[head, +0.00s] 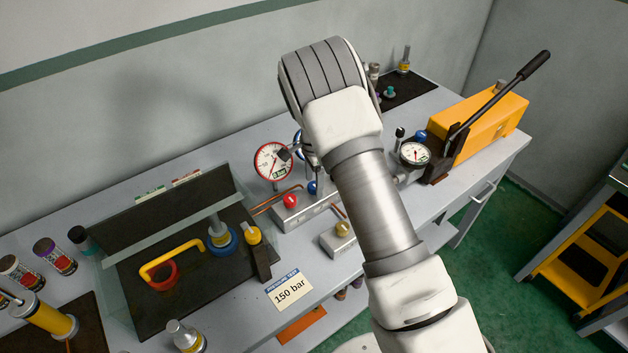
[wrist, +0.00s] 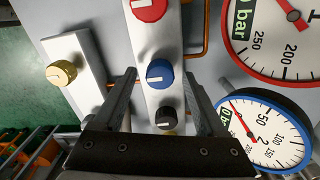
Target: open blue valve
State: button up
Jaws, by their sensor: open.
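The blue valve knob (wrist: 159,73) is round with a white mark and sits on a pale metal block (wrist: 172,45). In the head view the blue knob (head: 313,187) shows just left of my arm. My gripper (wrist: 162,82) is open, with one finger on each side of the blue knob in the wrist view. I cannot tell whether either finger touches it. In the head view my gripper is mostly hidden behind my arm.
A red knob (wrist: 148,8) and a black knob (wrist: 166,118) flank the blue one closely. A gold knob (wrist: 61,73) sits on a separate block. A red-rimmed gauge (head: 273,162) and a blue-rimmed gauge (wrist: 268,128) stand close by. A glass-sided tray (head: 115,258) lies left.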

jog(key=shift+f, duration=0.15)
grip_shut()
dwell(0.4)
